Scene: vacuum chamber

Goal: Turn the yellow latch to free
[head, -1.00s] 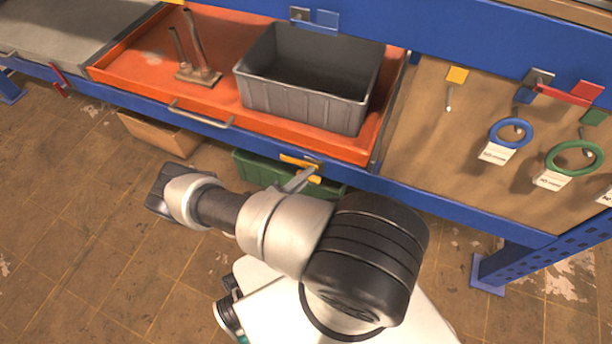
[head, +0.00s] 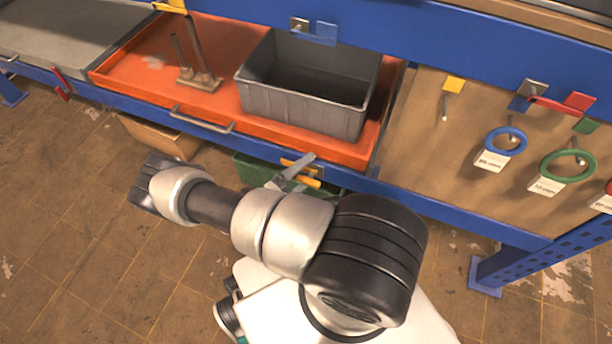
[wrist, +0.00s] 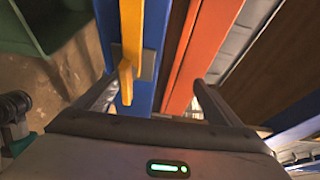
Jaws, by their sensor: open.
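The yellow latch (head: 310,182) is mounted on the blue front beam below the orange tray. In the wrist view the yellow latch (wrist: 131,40) is a long bar lying along the blue beam, with a short tab standing out over a grey plate (wrist: 148,66). My gripper (head: 294,171) is at the latch in the head view and partly covers it. In the wrist view my gripper (wrist: 152,88) is open, with the latch's tab between the fingers, closer to the left finger. I see no clear contact.
The orange tray (head: 130,65) holds a grey bin (head: 300,105) and a small stand with posts (head: 199,82). A tray handle (head: 202,119) sticks out left of the latch. A green bin (head: 250,168) is below the beam. Rings hang on the board at right.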

